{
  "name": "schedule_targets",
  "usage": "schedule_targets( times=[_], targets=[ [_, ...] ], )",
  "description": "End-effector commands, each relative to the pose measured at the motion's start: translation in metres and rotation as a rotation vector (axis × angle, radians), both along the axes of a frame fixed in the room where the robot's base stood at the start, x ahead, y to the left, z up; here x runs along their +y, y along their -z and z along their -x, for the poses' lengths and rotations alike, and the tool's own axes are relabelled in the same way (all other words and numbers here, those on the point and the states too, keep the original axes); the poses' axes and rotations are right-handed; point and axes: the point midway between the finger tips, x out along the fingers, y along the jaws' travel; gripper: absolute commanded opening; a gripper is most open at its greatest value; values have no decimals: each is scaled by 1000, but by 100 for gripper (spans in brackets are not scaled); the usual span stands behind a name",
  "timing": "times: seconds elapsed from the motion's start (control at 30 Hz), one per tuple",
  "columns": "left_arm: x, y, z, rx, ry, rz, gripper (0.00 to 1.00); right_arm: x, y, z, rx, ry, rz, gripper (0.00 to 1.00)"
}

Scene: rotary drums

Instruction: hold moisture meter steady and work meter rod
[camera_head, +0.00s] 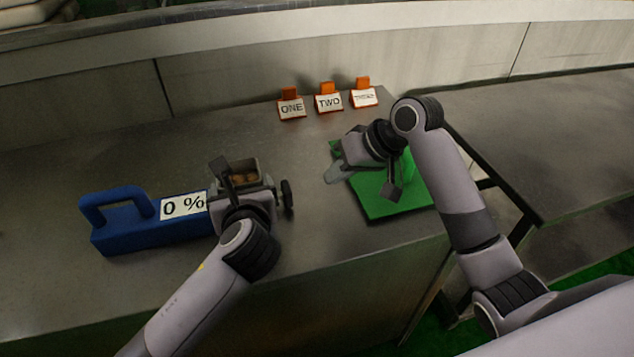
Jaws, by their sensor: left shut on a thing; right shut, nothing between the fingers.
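The moisture meter (135,231) lies on the grey bench at the left. It has a blue body with a loop handle and a "0 %" label. At its right end is a grey metal chamber with brown pieces inside. A dark round knob (287,196), apparently the end of the meter rod, sticks out to the right. My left gripper (232,188) is shut on the meter at the chamber end; its wrist hides part of the grip. My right gripper (345,165) is shut and empty above the green mat, apart from the knob on its right.
The green mat (382,206) lies near the bench's right end, partly under my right arm. Three orange holders with cards ONE (291,106), TWO (328,101) and a third (364,96) stand at the back. A gap separates a second bench (550,130) at the right.

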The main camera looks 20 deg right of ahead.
Motion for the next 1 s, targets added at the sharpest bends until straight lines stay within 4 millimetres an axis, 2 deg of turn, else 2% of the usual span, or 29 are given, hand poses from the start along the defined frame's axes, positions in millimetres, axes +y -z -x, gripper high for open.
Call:
schedule_targets(
  times=[0.03, 0.3, 0.77, 0.8, 1.0],
  targets=[
    [1, 11, 3, 24, -1, -9, 27, -6, -9, 4, -3, 1, 2, 0],
    [1, 11, 3, 24, -2, -8, 27, -21, -35, 16, -2, 1, 0, 0],
    [1, 11, 3, 24, -2, -7, 27, -23, -38, 18, 0, 1, 1, 0],
    [1, 11, 3, 24, -2, -7, 100, -23, -38, 18, 0, 1, 1, 0],
    [1, 10, 2, 21, -2, -6, 100, -23, -38, 18, 0, 1, 1, 0]
  ],
)
